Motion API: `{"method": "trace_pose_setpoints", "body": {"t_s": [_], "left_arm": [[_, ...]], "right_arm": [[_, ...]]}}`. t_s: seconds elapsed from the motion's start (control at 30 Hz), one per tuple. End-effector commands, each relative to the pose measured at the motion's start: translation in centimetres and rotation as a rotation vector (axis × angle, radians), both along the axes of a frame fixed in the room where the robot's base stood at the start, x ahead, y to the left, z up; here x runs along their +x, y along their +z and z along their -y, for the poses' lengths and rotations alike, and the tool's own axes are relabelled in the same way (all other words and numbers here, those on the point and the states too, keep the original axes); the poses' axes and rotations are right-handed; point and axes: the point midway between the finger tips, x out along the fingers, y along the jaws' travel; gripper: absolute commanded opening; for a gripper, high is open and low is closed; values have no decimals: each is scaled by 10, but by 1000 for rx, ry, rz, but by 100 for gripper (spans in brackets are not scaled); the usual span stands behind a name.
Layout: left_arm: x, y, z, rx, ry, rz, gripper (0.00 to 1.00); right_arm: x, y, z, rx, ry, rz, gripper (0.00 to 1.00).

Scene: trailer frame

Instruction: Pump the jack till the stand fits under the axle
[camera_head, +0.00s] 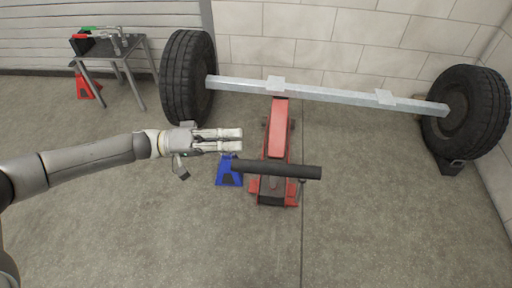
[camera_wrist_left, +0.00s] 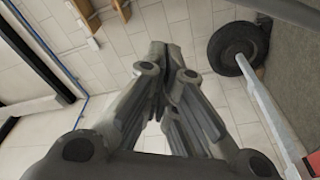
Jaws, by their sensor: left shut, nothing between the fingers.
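A red floor jack (camera_head: 278,140) stands on the floor with its far end at the grey axle (camera_head: 330,93). A blue jack stand (camera_head: 228,172) stands on the floor just left of the jack, on the near side of the axle. My left gripper (camera_head: 240,140) is shut and empty, above the blue stand and left of the jack. In the left wrist view its fingers (camera_wrist_left: 172,50) are together, and the axle (camera_wrist_left: 270,110) runs along the right. My right gripper is not in view.
Tyres (camera_head: 188,78) and (camera_head: 466,112) sit at the axle's ends; a dark chock (camera_head: 451,167) is by the right tyre. A small table (camera_head: 125,48) holds tools at the back left, with a red stand (camera_head: 85,88) beside it. The near floor is clear.

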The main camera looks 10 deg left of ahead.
Motion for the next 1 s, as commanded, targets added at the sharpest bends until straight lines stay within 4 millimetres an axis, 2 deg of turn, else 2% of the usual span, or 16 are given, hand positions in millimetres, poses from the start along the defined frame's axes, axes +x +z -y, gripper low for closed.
{"method": "trace_pose_setpoints", "body": {"t_s": [0.17, 0.5, 0.7, 1.0], "left_arm": [[3, 2, 28, -2, -4, 2, 0], [11, 7, 99, -2, -4, 2, 0], [-15, -8, 88, 1, 0, -2, 0], [-24, -12, 86, 0, 0, 0, 0]], "right_arm": [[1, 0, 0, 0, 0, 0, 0], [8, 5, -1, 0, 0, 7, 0], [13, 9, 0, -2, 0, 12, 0], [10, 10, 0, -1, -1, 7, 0]]}}
